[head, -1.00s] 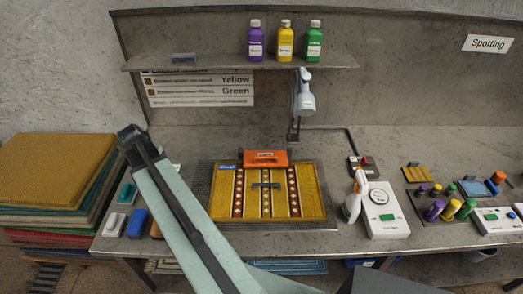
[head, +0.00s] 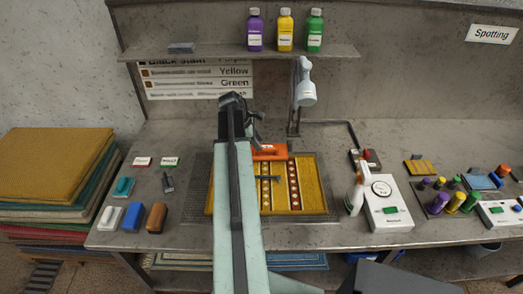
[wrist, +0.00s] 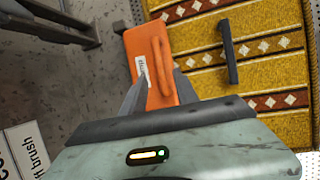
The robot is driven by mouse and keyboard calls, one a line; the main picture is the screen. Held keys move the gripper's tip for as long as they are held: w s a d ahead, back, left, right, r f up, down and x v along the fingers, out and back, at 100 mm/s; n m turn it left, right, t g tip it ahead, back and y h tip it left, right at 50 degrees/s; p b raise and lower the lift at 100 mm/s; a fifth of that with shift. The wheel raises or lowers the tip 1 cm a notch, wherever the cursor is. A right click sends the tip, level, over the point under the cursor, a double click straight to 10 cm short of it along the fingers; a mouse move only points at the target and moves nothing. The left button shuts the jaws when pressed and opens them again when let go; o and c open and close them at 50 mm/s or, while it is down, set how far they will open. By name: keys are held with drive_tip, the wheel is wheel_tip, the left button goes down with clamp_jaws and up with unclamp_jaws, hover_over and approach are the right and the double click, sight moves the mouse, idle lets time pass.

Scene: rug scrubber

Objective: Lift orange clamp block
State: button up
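The orange clamp block (head: 270,152) lies at the back edge of the yellow patterned rug (head: 308,180). In the head view my arm covers its left part. In the wrist view the orange clamp block (wrist: 150,45) shows a white label and a raised grip bar. I cannot tell whether the fingers touch the block. In the head view my gripper (head: 257,130) is just behind and above the block, partly hidden by my arm.
A dark handle (wrist: 229,52) stands on the rug, right of the block. A lamp-like device on a post (head: 305,90) stands behind, to the right. A spray bottle (head: 355,190) and white meter (head: 387,208) are on the right. Brushes (head: 132,217) lie left.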

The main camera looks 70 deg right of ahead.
sight(265, 149)
drive_tip(key=b+x, duration=0.2)
drive_tip(key=x, duration=0.1)
drive_tip(key=shift+d+f, duration=0.1)
drive_tip(key=shift+f, duration=0.25)
drive_tip(key=shift+r, duration=0.1)
clamp_jaws()
drive_tip(key=shift+r, duration=0.1)
idle(0.8)
